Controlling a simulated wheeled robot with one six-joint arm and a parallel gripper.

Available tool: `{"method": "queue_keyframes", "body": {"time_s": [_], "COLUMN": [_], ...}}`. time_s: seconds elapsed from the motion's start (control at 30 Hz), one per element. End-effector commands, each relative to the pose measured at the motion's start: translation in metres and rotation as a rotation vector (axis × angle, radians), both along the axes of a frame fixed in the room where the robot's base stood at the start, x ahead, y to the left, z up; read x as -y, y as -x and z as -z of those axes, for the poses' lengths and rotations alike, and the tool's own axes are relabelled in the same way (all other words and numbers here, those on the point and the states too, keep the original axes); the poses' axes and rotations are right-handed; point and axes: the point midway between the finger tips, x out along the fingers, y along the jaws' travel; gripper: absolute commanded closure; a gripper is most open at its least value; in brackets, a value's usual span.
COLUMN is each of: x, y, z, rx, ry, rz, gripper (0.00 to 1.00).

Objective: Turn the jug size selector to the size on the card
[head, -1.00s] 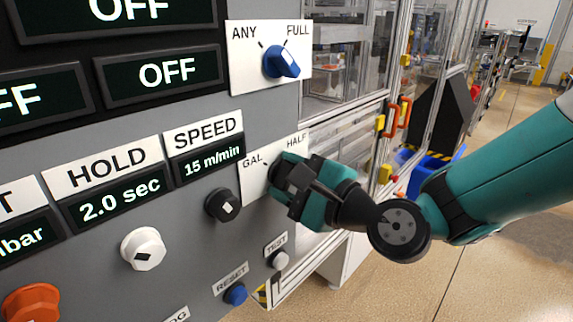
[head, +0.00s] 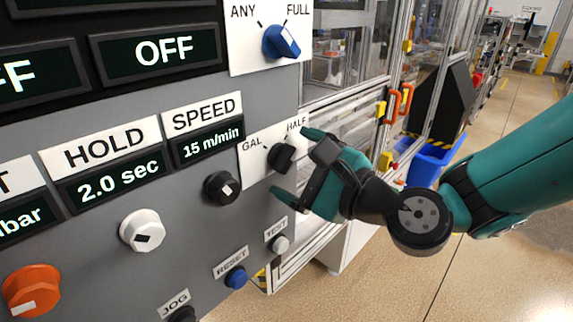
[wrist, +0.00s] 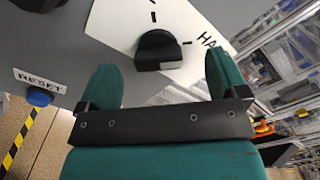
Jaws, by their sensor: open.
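The jug size selector is a black knob (head: 282,157) on a white plate (head: 256,172) marked GAL and HALF. Its pointer appears turned towards the HALF side; in the wrist view the knob (wrist: 157,48) has its handle towards the HALF lettering. My gripper (head: 292,163) is open, just off the panel in front of the knob, its fingers spread above and below it in the head view. In the wrist view the gripper (wrist: 160,66) is empty, its fingertips apart from the knob. I can make out no size card in either view.
A blue ANY/FULL selector (head: 281,41) sits above. A glazed machine frame (head: 345,110) stands to the right, with open floor beyond.

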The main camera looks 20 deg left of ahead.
Motion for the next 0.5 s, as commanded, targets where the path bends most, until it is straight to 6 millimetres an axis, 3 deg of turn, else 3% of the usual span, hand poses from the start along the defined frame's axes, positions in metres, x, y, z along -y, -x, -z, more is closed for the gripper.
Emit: {"method": "queue_keyframes", "body": {"time_s": [0.5], "x": [0.035], "y": [0.015], "z": [0.001], "rx": [0.001], "ry": [-0.001], "rz": [0.0], "gripper": [0.09]}}
